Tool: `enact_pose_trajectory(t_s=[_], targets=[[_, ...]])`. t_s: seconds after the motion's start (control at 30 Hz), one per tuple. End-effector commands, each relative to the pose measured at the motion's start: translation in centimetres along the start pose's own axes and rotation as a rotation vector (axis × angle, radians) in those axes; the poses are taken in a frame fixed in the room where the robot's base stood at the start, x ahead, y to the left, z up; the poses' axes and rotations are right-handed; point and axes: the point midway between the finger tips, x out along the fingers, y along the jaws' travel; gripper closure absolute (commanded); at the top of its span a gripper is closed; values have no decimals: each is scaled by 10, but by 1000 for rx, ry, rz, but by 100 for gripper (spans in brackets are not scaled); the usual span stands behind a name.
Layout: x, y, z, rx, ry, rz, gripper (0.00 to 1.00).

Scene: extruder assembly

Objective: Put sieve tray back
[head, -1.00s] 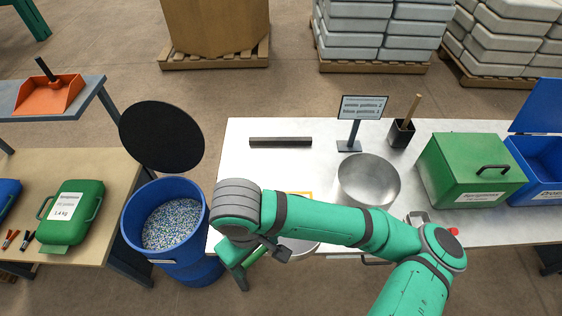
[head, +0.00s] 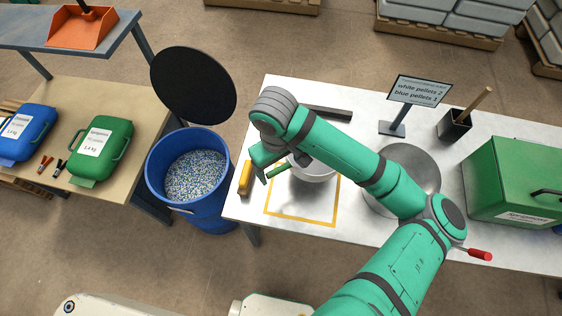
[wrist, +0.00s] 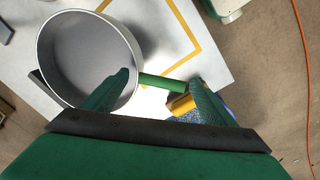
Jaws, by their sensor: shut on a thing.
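The sieve tray (head: 316,168) is a round grey metal pan with a straight green handle (head: 279,171). In the head view my gripper (head: 264,172) is at the handle's left end, shut on it. The tray is over the back part of a yellow square outline (head: 300,220) on the white table, partly hidden by my arm. A shadow lies on the table in front of it. In the wrist view the tray (wrist: 90,50) is at upper left, and its handle (wrist: 162,84) runs between my fingertips (wrist: 160,76). The exact finger contact is unclear.
A small yellow object (head: 245,178) stands by the table's left edge, close to my gripper. A blue pellet bin (head: 195,200) is left of the table. A metal bowl (head: 425,165), a sign (head: 419,90) and a green box (head: 515,180) are on the right.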

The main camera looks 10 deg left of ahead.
Motion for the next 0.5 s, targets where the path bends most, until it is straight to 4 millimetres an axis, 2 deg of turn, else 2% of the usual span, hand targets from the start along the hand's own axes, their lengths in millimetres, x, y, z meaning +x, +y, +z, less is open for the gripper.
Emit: enact_pose_trajectory(t_s=[0.23,0.5], targets=[[41,16,-30,-4,-1,1,59],[58,21,-42,-6,0,1,59]])
